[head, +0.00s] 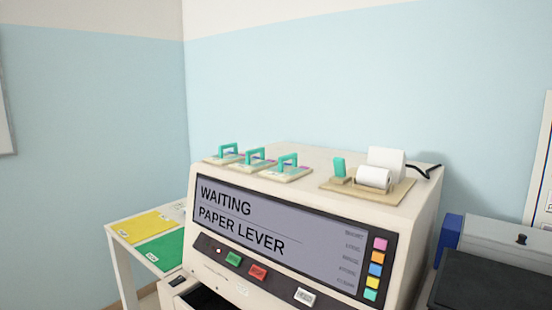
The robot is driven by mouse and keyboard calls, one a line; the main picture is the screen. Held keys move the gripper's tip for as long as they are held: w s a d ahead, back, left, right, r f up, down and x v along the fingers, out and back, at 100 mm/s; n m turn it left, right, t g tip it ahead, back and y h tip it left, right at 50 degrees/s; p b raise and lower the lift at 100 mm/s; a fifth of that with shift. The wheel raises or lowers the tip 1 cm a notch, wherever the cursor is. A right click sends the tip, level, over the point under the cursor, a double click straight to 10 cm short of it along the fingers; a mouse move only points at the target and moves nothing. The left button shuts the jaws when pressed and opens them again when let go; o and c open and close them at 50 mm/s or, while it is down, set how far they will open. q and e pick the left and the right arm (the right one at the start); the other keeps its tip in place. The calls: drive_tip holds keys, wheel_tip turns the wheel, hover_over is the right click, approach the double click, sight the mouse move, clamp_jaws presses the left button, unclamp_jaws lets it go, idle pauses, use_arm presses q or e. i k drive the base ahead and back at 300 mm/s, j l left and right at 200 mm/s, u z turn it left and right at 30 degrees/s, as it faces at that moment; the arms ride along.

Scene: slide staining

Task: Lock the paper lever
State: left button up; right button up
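In the head view a cream machine (315,160) has a dark screen (290,222) that reads "WAITING" and "PAPER LEVER". On its top at the right, a tan base plate (398,192) carries a white paper roll (373,177) and a white upright block (386,160) behind it. A teal lever (339,166) stands roughly upright on a small block just left of the roll. I cannot tell its lock state from its position. Neither of my grippers is in view.
Three teal handles (255,156) on small plates stand on the machine's top left. Below the screen are a green button (233,258), a red button (258,271) and a pale button (304,296). A side table (121,220) holds yellow and green sheets. A blue-grey device (500,240) stands right.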

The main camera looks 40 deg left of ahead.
sight(339, 163)
drive_tip(key=u, duration=0.75)
